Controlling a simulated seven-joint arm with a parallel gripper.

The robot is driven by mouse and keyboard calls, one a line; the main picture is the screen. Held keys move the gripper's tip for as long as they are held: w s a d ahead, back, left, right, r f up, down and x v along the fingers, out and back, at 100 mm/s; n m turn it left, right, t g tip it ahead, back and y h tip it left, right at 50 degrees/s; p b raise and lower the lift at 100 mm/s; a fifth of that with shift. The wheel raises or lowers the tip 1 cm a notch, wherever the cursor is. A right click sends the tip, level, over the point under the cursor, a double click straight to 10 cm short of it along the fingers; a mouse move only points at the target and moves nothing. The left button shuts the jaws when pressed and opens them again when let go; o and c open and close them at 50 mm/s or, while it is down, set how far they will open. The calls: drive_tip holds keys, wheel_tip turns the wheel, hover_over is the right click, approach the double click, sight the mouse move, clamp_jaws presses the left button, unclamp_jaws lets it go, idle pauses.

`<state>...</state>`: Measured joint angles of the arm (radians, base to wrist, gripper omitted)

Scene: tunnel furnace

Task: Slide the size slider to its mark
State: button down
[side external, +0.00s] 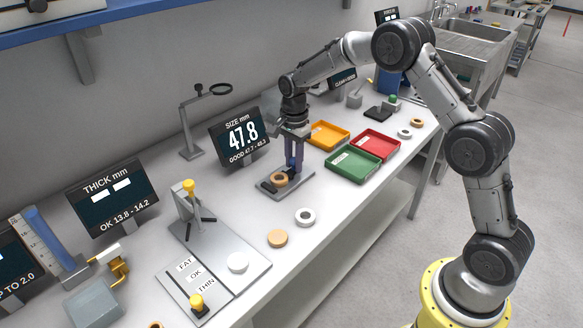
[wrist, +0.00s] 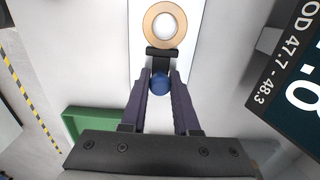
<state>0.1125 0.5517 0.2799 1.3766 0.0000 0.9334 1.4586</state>
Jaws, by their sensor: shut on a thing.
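The size slider shows in the wrist view as a dark block with a round blue knob (wrist: 159,84). My gripper (wrist: 159,88) is shut on this knob, one purple finger on each side. A tan ring (wrist: 164,25) lies just beyond the dark block on the light plate; it also shows in the side view (side external: 280,179). In the side view my gripper (side external: 294,168) points down at the slider's grey base plate (side external: 296,184). The size display (side external: 240,137) reads 47.8, with "GOOD 47.7 - 48.3" below. I cannot make out the mark.
Orange (side external: 328,135), red (side external: 376,144) and green (side external: 354,165) trays lie right of the slider. A white ring (side external: 305,217) and a tan disc (side external: 277,238) lie in front. A ring-topped stand (side external: 191,150) and the thickness gauge plate (side external: 235,263) stand to the left.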

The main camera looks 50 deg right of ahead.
drive_tip(key=shift+d, duration=1.75)
unclamp_jaws()
wheel_tip(320, 180, up, 7)
idle(0.4)
drive_tip(key=shift+a+r, duration=0.1)
drive_tip(key=shift+a, duration=0.05)
